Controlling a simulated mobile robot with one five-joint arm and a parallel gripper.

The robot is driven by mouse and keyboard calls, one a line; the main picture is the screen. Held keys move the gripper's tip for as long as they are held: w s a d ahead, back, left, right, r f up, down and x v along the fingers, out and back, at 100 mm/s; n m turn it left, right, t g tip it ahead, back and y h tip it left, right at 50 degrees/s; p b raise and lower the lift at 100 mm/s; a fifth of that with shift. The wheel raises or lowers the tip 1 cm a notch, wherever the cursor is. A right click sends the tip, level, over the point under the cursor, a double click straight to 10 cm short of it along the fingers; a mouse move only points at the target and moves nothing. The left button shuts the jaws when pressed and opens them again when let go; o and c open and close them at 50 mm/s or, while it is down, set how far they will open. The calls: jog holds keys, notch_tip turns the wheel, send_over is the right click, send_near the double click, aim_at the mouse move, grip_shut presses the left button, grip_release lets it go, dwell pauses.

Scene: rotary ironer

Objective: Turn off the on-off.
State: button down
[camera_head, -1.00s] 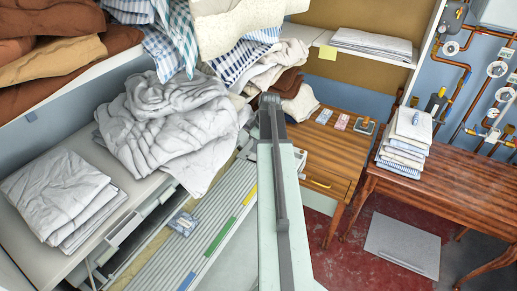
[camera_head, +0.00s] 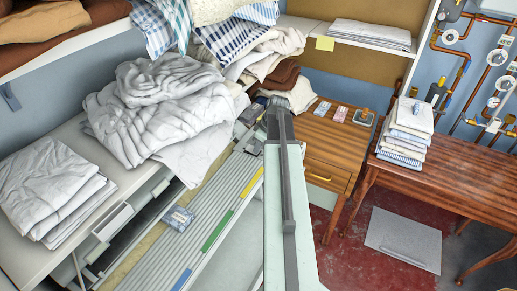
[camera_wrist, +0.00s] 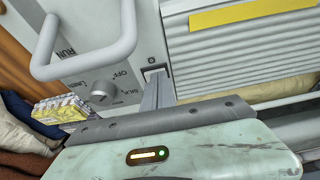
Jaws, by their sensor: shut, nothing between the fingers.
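The on-off, a small pale rocker switch (camera_wrist: 154,69) with an "O" mark above it, sits on the ironer's light grey end panel (camera_wrist: 128,75) in the wrist view. My gripper (camera_wrist: 156,82) is shut and empty. Its fingertips are right at the switch and cover its lower part. I cannot tell whether they touch it or which way the rocker is tilted. In the head view the ironer's ribbed body (camera_head: 205,215) lies left of my arm, and the switch cannot be made out there.
A grey bar handle (camera_wrist: 85,62) and a dial (camera_wrist: 103,92) are left of the switch. A wooden side table (camera_head: 325,150) and a longer table (camera_head: 450,180) with folded linen stand right.

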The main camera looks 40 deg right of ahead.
jog(key=shift+w+a+r+p, duration=0.15)
jog(key=shift+w+a+r, duration=0.05)
jog(key=shift+w, duration=0.25)
jog(key=shift+w+a+r+p, duration=0.15)
jog(key=shift+w+a, duration=0.05)
jog(key=shift+w, duration=0.2)
jog(key=shift+r, duration=0.1)
jog(key=shift+r+p, duration=0.3)
jog(key=shift+p, duration=0.1)
jog(key=p+v, duration=0.2)
jog(key=p, duration=0.1)
jog(key=p+v, duration=0.1)
jog(key=v, duration=0.1)
jog(key=shift+w+a+r, duration=0.2)
jog(key=shift+w+r, duration=0.05)
jog(key=shift+w, duration=0.1)
jog(key=s+d+r+p, duration=0.1)
jog(key=s+r+p, duration=0.4)
jog(key=r+p, duration=0.2)
jog(key=shift+d+r+p, duration=0.2)
jog(key=shift+d+p, duration=0.15)
